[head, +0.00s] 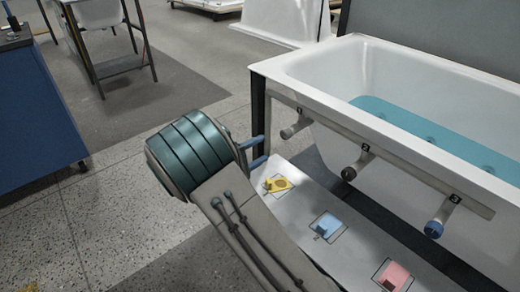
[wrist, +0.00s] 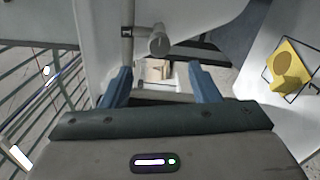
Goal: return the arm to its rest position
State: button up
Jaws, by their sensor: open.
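My gripper (head: 262,152) is at the end of my arm, left of the bathtub's front left corner. In the wrist view its two blue fingers (wrist: 162,80) stand wide apart with nothing held between them. In the head view the fingers point right, beside the dark leg of the tub stand (head: 258,110). A yellow piece (head: 277,184) lies on the white shelf below, close to the fingers; it also shows at the right of the wrist view (wrist: 287,66).
The white bathtub (head: 420,80) holds blue water. Pipe stubs 1 (head: 296,128), 2 (head: 357,166) and 3 (head: 438,222) stick out in front; stub 3 has a blue end. Blue (head: 326,224) and pink (head: 394,274) pieces lie on the shelf. A blue cabinet (head: 35,120) stands left; floor between is clear.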

jog(key=s+d+r+m+g+y+p, duration=0.25)
jog(key=s+d+r+g+p, duration=0.25)
jog(key=s+d+r+p, duration=0.3)
jog(key=s+d+r+m+g+y+p, duration=0.2)
jog(key=s+d+r+m+g+p, duration=0.3)
jog(key=r, duration=0.4)
jog(key=s+a+r+m+t+y+p, duration=0.1)
jog(key=s+r+y+p, duration=0.4)
jog(key=s+r+p, duration=0.3)
jog(key=s+a+r+m+t+y+p, duration=0.1)
jog(key=s+r+y+p, duration=0.4)
jog(key=r+p, duration=0.5)
notch_tip(320, 180, up, 4)
jog(key=s+a, duration=0.1)
jog(key=s, duration=0.1)
jog(key=shift+s+f+p, duration=0.15)
jog(key=shift+s+p, duration=0.2)
